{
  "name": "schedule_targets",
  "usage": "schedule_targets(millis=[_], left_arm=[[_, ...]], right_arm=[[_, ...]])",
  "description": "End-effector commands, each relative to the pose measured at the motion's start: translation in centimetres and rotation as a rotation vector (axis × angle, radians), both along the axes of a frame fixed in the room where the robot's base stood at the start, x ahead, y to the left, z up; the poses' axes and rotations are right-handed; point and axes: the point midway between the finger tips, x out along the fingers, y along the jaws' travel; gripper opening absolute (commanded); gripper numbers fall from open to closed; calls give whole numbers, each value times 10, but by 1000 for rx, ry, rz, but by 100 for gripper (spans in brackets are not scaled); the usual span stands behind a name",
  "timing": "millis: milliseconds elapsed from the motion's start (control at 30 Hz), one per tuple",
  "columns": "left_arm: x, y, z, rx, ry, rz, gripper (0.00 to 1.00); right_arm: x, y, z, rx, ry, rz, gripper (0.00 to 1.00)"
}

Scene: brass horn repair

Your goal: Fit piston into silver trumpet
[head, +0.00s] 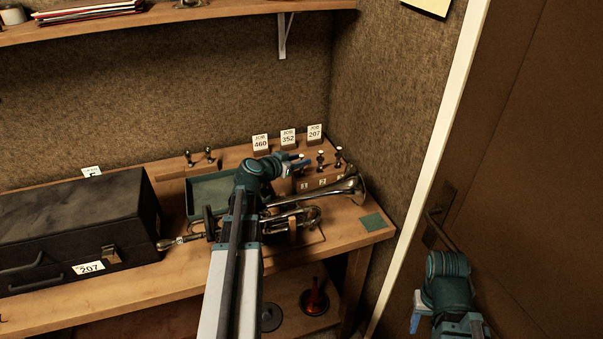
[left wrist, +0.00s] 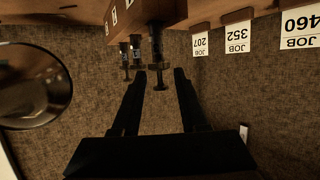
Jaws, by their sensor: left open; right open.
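The silver trumpet (head: 290,218) lies on the bench, its bell to the right; the bell also shows at the left of the left wrist view (left wrist: 35,88). Three pistons stand upright in a numbered wooden block (head: 322,184): a left one (head: 302,160), a middle one (head: 320,160) and a right one (head: 338,156). My left gripper (head: 298,165) is open at the left piston. In the left wrist view, the nearest piston (left wrist: 157,65) appears between the open fingertips (left wrist: 160,76); contact cannot be told. My right gripper (head: 430,315) is open and empty, away from the bench.
A black case (head: 75,235) tagged 207 fills the bench's left side. A green tray (head: 208,190) lies behind the trumpet, partly hidden by my left arm. Job cards 460, 352 and 207 (head: 314,131) stand at the back. A green pad (head: 372,222) lies at the right edge.

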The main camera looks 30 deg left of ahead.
Motion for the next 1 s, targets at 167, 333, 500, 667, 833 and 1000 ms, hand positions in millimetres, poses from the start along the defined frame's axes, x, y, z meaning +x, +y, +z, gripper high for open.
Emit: schedule_targets(millis=[167,333,500,667,833,1000], left_arm=[[16,-1,-7,0,0,0,43],[15,-2,-6,0,0,1,43],[15,-2,-6,0,0,0,13],[15,-2,-6,0,0,1,0],[15,-2,-6,0,0,1,0],[15,-2,-5,0,0,1,0]], right_arm=[[0,0,-7,0,0,0,50],[0,0,-6,0,0,0,50],[0,0,-6,0,0,0,50],[0,0,-6,0,0,0,50],[0,0,-6,0,0,0,50],[0,0,-5,0,0,0,50]])
